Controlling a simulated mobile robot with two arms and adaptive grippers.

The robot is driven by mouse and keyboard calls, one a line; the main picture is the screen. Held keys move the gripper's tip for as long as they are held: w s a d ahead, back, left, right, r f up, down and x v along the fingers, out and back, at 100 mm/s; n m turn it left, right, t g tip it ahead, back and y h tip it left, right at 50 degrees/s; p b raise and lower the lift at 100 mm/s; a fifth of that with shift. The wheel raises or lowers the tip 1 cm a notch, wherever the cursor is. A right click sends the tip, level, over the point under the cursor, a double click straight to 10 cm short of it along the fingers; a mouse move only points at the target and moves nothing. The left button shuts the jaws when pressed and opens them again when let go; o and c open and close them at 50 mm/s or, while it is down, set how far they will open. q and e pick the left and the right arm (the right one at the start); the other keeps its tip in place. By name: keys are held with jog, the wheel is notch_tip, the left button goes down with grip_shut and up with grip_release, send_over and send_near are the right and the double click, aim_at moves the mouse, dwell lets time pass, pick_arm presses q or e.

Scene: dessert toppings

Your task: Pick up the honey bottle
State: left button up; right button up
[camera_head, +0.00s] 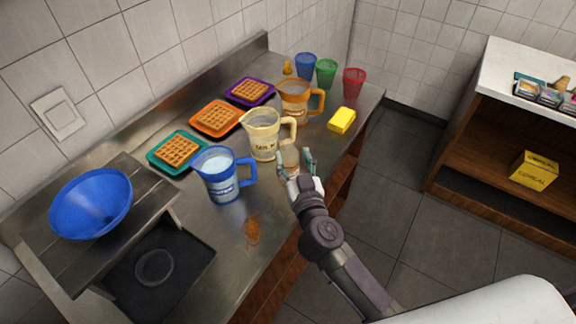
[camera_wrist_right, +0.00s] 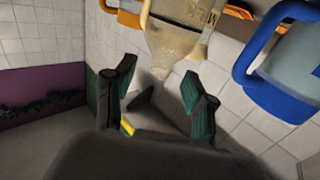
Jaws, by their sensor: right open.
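A small amber, bottle-like thing (camera_head: 252,230) is on the metal counter in front of the blue pitcher in the head view. A small yellow-orange bottle-like thing (camera_head: 287,67) stands at the back, left of the blue cup. I cannot tell for sure which is the honey bottle. My right gripper (camera_head: 295,160) is open beside the cream pitcher (camera_head: 262,146), at the counter's front side, apart from both amber things. In the right wrist view its fingers (camera_wrist_right: 155,98) are spread with the cream pitcher (camera_wrist_right: 178,42) beyond them. My left gripper is not in view.
The blue pitcher (camera_head: 222,187) and orange pitcher (camera_head: 293,108) stand on either side of the cream one. Waffles on coloured plates (camera_head: 154,164) line the back. A yellow block (camera_head: 341,120) lies to the right. A blue bowl (camera_head: 75,220) sits on a raised shelf at left.

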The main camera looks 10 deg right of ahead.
aim_at(289, 148)
jog(key=w, duration=0.5)
jog(key=shift+a+r, duration=0.2)
jog(key=shift+s, duration=0.15)
jog(key=shift+r, duration=0.1)
jog(key=shift+c, duration=1.2)
grip_shut()
